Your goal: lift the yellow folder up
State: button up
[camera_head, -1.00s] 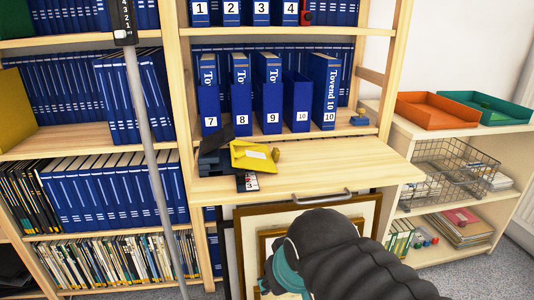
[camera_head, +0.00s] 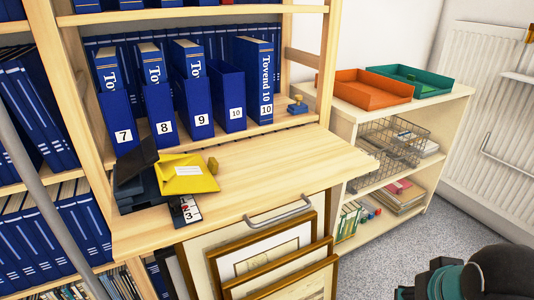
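The yellow folder (camera_head: 189,181) lies on the fold-down wooden shelf, near its left end, with a pale label on top. It rests beside and partly over a dark stack of trays (camera_head: 135,184), and I cannot tell exactly what supports it. A small yellow-brown object (camera_head: 213,165) stands at its right corner. Dark parts of my arm show at the bottom right, well away from the folder. My gripper's fingertips cannot be made out there.
The fold-down shelf (camera_head: 275,172) has bare room right of the folder. Blue binders (camera_head: 192,90) stand behind. Framed prints (camera_head: 262,255) lean below. A low white shelf (camera_head: 345,110) with orange (camera_head: 361,90) and teal (camera_head: 408,81) trays stands right.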

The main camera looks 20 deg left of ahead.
aim_at(182, 174)
jog(key=z, duration=0.65)
jog(key=i, duration=1.3)
jog(key=u, duration=2.4)
